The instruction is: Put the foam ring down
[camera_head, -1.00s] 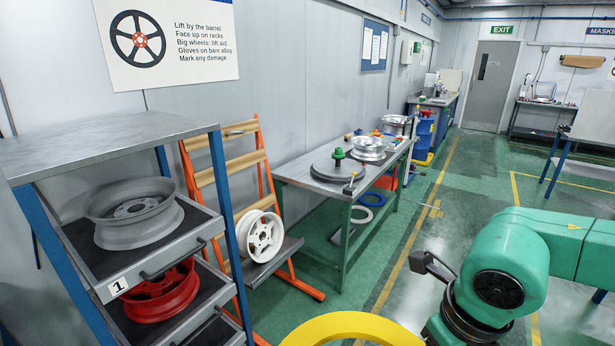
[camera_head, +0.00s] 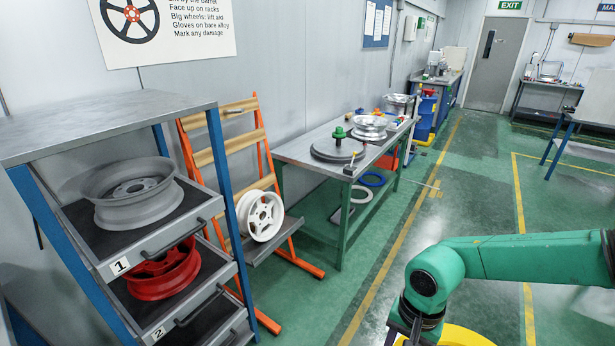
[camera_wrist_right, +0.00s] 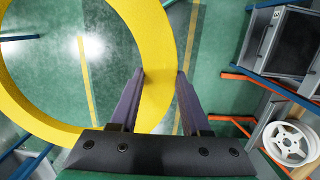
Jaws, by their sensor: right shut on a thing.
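The foam ring is a thick yellow ring. It fills the left of the right wrist view (camera_wrist_right: 165,40), and part of it shows at the bottom edge of the head view (camera_head: 465,338), partly behind my arm. My right gripper (camera_wrist_right: 160,76) is shut on the ring's band, with one dark finger on each side. The ring is held above the green floor; its height is hard to tell. My left gripper is not in view.
A shelf rack (camera_head: 98,115) with wheels stands at left, beside an orange stand (camera_head: 262,130) holding a white wheel (camera_head: 261,215). A workbench (camera_head: 295,150) runs along the wall, with a blue ring (camera_head: 371,179) and a white ring (camera_head: 361,194) beneath. Open green floor (camera_head: 480,190) lies to the right.

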